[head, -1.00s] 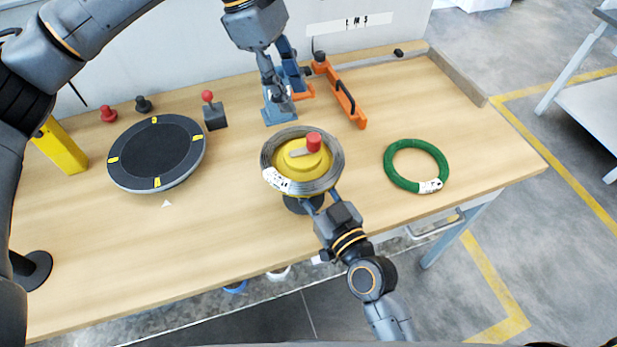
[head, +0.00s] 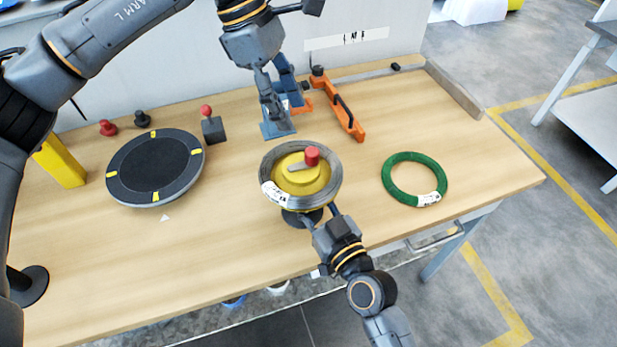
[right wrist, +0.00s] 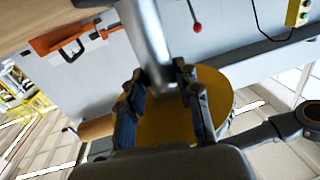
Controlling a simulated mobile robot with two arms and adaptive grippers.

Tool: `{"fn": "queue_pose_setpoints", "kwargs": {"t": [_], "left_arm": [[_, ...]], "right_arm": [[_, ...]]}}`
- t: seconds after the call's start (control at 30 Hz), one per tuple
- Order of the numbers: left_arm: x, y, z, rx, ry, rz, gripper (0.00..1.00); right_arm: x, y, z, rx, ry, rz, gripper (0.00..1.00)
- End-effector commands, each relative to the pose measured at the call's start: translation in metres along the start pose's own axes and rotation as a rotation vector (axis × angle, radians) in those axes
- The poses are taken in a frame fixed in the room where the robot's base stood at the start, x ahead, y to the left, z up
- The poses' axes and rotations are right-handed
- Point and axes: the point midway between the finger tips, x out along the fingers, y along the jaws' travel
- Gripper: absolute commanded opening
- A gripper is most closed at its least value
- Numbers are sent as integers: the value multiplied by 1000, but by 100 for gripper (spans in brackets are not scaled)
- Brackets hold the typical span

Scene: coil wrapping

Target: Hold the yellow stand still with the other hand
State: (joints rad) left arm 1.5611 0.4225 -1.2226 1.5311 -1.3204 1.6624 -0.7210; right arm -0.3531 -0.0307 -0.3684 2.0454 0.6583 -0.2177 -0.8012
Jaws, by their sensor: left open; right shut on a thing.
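The yellow stand (head: 296,180) is near the middle of the bench, with a red knob (head: 312,156) on top and a dark round base mostly hidden below. A grey wire coil (head: 334,182) with a white label lies around it. My right gripper (head: 318,214) reaches in from the front, below the coil. In the right wrist view its fingers (right wrist: 162,80) are shut on the stand's grey post (right wrist: 147,40), beneath the yellow disc (right wrist: 215,92).
A green coil (head: 389,180) lies to the right. A black turntable (head: 153,165) with yellow marks is at left, near a grey box with a red-knobbed lever (head: 213,128). An orange tool (head: 345,112) lies behind the stand. The bench's front right is clear.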

Motion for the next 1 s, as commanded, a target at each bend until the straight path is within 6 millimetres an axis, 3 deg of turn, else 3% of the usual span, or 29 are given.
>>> {"fn": "queue_pose_setpoints", "kwargs": {"t": [0.17,0.53,0.8,1.0], "left_arm": [[14,-1,-9,-305,-82,-118,46],[41,-2,-34,-1274,-207,-599,46],[54,6,-61,-1917,-138,-1058,46],[61,15,-85,-2276,-2,-1412,46]], "right_arm": [[0,0,0,-1,0,1,0],[0,0,0,-1,1,1,0],[0,0,0,-1,1,1,0],[0,0,0,-1,1,1,0]]}}
